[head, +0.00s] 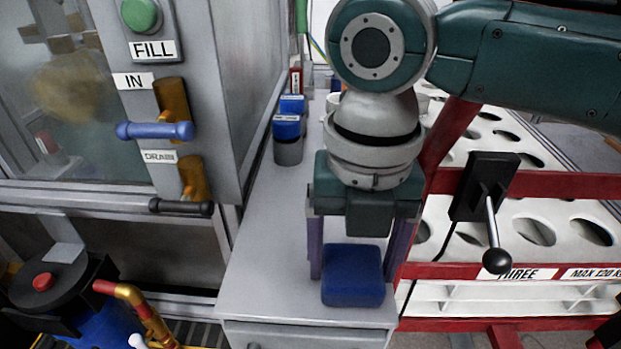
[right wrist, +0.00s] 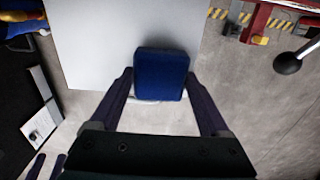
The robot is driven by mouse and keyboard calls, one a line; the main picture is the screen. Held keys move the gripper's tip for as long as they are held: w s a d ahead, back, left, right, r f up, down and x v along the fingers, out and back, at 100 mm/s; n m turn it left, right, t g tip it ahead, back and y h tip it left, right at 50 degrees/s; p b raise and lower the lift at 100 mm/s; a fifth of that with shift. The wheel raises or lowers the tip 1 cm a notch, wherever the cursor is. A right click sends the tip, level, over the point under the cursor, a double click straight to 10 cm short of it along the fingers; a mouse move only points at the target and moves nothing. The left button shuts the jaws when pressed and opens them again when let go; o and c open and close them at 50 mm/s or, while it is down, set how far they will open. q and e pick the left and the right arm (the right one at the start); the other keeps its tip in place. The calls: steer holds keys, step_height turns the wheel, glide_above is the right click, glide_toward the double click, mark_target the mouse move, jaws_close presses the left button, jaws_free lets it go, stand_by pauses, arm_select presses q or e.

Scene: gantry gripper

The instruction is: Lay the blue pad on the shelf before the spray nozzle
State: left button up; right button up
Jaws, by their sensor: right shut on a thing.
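The blue pad (head: 352,275) is a thick rounded block between the purple fingers of my right gripper (head: 355,262), at the near end of a light grey top (head: 262,282). In the right wrist view, the pad (right wrist: 161,76) sits between the fingertips, with the grey top beyond it. My right gripper is shut on the pad and points down. I cannot tell whether the pad touches the top. No spray nozzle can be made out for certain.
Blue-topped containers (head: 287,128) stand farther back on the grey top. A cabinet with handles (head: 155,131) is on the left. A red-framed rack (head: 540,187) with a black ball-ended lever (head: 497,258) is close on the right. A red-and-gold pipe (head: 128,293) is at lower left.

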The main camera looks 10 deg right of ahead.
mark_target(353, 265)
steer(key=o, duration=0.9)
steer(key=shift+f, duration=0.15)
steer(key=shift+o, duration=1.4)
step_height(353, 265, up, 12)
steer(key=p, duration=0.5)
steer(key=s+a+f+m+t+y, duration=0.1)
steer(key=s+a+f+m+y, duration=0.45)
steer(key=m, duration=0.55)
steer(key=s+d+f+m+t+h, duration=0.1)
steer(key=s+d+m, duration=0.4)
steer(key=m, duration=0.5)
steer(key=s+d+m+t+h, duration=0.1)
steer(key=s+d+m+h, duration=0.3)
steer(key=d+m, duration=0.4)
steer(key=shift+s+d+f+m+t, duration=0.3)
steer(key=shift+s+d+f+m, duration=0.1)
steer(key=shift+s+m, duration=0.55)
